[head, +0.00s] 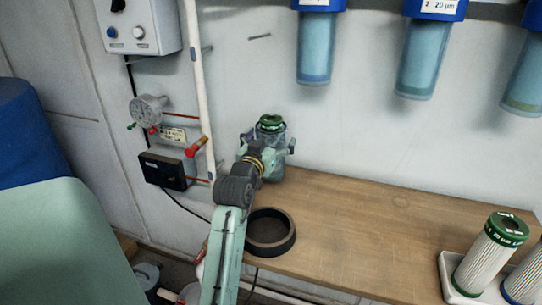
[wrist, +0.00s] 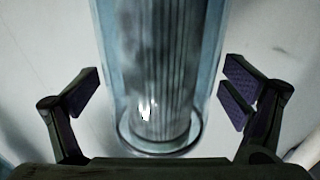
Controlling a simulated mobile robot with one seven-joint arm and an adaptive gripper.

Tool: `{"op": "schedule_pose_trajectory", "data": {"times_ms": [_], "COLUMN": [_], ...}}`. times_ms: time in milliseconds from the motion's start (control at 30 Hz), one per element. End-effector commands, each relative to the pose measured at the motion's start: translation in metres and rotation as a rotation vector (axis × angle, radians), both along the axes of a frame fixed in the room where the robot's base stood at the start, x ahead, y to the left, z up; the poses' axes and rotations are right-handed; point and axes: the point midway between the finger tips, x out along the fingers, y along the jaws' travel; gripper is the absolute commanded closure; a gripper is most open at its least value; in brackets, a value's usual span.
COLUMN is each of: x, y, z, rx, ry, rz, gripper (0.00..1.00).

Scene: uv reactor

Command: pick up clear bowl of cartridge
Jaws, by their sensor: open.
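The clear bowl (head: 278,170) stands at the back left of the wooden bench, near the wall, with a green-topped cartridge (head: 270,121) inside it. In the wrist view the bowl (wrist: 212,60) fills the middle, and the pleated cartridge (wrist: 158,85) shows through its wall. My gripper (head: 267,146) is at the bowl, with a finger on either side of it in the head view. In the wrist view my gripper (wrist: 160,95) is open, with a visible gap between each finger pad and the bowl. My arm hides part of the bowl's lower front.
A dark ring (head: 270,248) lies on the bench (head: 360,220) in front of the bowl. Blue-headed housings (head: 316,50) hang above. A pipe (head: 200,90) with a red-handled valve (head: 196,147) runs left of the bowl.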

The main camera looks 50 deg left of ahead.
Motion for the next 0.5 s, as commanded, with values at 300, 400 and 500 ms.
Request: {"op": "schedule_pose_trajectory", "data": {"times_ms": [300,400,500], "x": [-0.0003,-0.0003,-0.0003], "y": [-0.0004,-0.0004,-0.0004], "z": [0.0001,0.0001,0.0001], "rx": [0.0,0.0,0.0], "ry": [0.0,0.0,0.0], "rz": [0.0,0.0,0.0], "gripper": [0.22,0.28,0.35]}}
